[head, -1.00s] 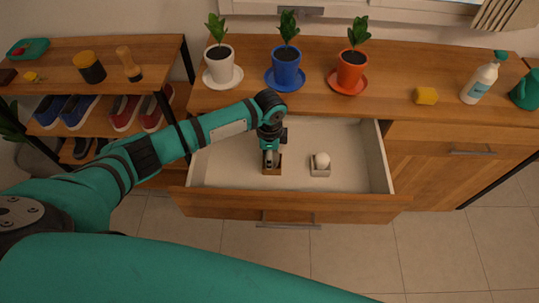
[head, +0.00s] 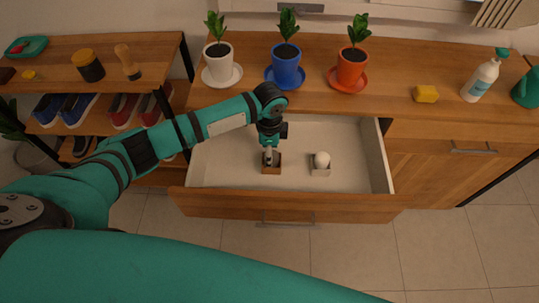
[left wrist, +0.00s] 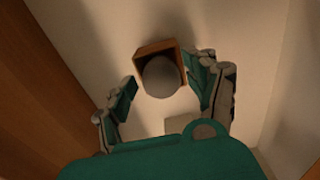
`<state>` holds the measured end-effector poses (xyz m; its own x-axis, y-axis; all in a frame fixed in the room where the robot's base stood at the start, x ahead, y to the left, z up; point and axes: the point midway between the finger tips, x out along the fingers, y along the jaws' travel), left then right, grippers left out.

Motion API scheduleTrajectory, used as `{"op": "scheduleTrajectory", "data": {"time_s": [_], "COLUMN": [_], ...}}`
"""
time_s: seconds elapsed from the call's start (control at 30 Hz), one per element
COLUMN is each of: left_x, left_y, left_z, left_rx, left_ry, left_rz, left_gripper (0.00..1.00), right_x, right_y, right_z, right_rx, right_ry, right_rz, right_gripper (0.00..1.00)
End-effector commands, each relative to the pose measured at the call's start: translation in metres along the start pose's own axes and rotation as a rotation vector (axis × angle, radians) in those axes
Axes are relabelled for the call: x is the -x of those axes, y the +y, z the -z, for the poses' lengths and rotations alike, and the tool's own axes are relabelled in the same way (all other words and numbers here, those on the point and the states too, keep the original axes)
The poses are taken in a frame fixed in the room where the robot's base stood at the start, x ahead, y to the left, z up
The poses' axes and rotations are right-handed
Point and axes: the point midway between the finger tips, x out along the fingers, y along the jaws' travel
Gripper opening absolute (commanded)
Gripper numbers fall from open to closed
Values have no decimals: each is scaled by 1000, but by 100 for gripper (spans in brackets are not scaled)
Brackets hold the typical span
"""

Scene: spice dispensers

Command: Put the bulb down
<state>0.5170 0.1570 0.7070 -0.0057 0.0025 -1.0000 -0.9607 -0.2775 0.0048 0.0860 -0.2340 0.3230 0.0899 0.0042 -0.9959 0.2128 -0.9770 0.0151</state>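A pale round bulb (head: 268,155) stands in a small brown box (head: 272,170) inside the open drawer (head: 345,140). The bulb (left wrist: 162,77) and the brown box (left wrist: 148,48) also show in the left wrist view. My left gripper (head: 269,144) is just above the bulb in the head view. In the left wrist view my left gripper (left wrist: 166,95) is open, with a finger on each side of the bulb and visible gaps between. My right gripper is not in view.
A second white bulb (head: 322,159) sits in a grey box (head: 320,172) to the right in the drawer. Potted plants in white (head: 220,62), blue (head: 286,66) and orange (head: 351,68) pots stand on the countertop behind. The drawer's right part is clear.

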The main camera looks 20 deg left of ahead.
Motion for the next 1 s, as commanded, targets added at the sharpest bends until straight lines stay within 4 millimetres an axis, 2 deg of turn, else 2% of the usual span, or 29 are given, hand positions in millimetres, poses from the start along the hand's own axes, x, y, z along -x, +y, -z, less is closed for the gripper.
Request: {"op": "scheduleTrajectory", "data": {"time_s": [0.03,0.2,0.43,0.6,1.0], "left_x": [14,54,94,105,107], "left_y": [-1,-2,-2,-1,-1], "left_z": [0,1,1,0,0], "left_rx": [-1,-1,1,1,1], "left_ry": [3,4,4,3,3], "left_rz": [4,6,5,4,4], "left_gripper": [62,62,62,62,62], "right_x": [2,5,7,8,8], "right_y": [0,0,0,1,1], "right_z": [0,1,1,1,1], "right_rx": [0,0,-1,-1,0], "right_ry": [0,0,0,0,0], "right_rz": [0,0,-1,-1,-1], "right_gripper": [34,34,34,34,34]}}
